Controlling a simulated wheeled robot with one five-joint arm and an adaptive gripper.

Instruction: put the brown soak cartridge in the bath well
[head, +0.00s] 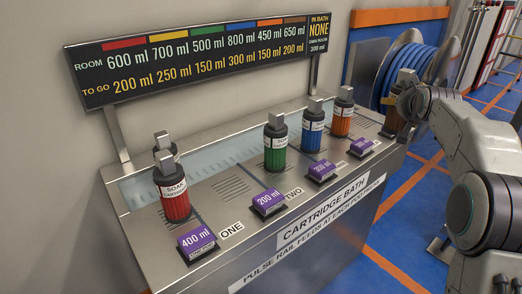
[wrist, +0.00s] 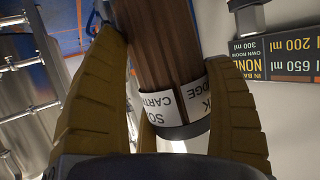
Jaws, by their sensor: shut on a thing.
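The brown soak cartridge (head: 396,118) is at the right end of the bench in the head view, partly hidden by my gripper (head: 408,98). In the wrist view my gripper (wrist: 165,55) is shut on the brown cartridge (wrist: 160,35), whose white label and dark end cap show between the fingers. I cannot tell whether its base touches the bench. The bath well looks to be the long pale-blue trough (head: 228,160) along the back of the bench, partly hidden by cartridges.
Red (head: 175,198), green (head: 276,148), blue (head: 313,130) and orange (head: 342,117) cartridges stand along the bench. Another behind the red one is mostly hidden. Purple-topped blocks (head: 197,243) line the front. The board (head: 200,60) reads "IN BATH NONE". A blue hose reel (head: 405,65) stands behind.

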